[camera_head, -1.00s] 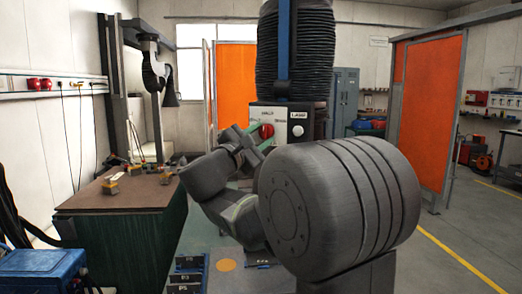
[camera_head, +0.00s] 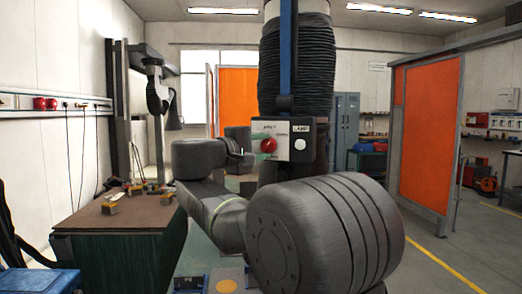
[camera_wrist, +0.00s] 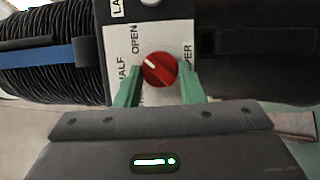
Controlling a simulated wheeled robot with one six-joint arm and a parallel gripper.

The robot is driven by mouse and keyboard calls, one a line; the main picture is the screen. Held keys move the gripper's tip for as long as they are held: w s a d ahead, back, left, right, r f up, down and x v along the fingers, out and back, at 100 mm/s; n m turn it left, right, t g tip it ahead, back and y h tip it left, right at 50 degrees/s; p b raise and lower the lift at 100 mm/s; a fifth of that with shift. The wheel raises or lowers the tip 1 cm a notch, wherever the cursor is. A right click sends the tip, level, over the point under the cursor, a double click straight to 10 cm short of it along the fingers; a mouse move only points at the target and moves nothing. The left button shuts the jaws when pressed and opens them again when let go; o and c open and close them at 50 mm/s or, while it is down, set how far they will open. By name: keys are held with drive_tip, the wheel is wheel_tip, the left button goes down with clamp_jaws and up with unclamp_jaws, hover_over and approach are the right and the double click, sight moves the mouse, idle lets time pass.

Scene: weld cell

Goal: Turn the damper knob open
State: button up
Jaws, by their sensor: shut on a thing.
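The damper knob (camera_head: 267,145) is a round red knob on a white panel (camera_head: 285,128) on the front of the dark ribbed duct. In the wrist view the knob (camera_wrist: 160,68) carries a white mark pointing up and left, between the printed words OPEN and HALF. My gripper (camera_wrist: 160,74) has green fingers, one on each side of the knob, and is shut on it. In the head view my gripper (camera_head: 262,154) reaches the panel from the left, its fingers partly hidden. A white round button (camera_head: 299,144) sits under the LAMP label.
A workbench (camera_head: 115,215) with small parts on top stands at the left. An orange welding screen (camera_head: 428,130) stands at the right. A blue box (camera_head: 38,281) is at the lower left. Open floor lies at the right.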

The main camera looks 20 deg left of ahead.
idle(0.4)
drive_tip(key=o, duration=1)
drive_tip(key=v, duration=1.3)
drive_tip(key=shift+s, duration=0.4)
drive_tip(key=shift+a+r, duration=0.1)
drive_tip(key=x, duration=1.4)
drive_tip(key=shift+s, duration=0.1)
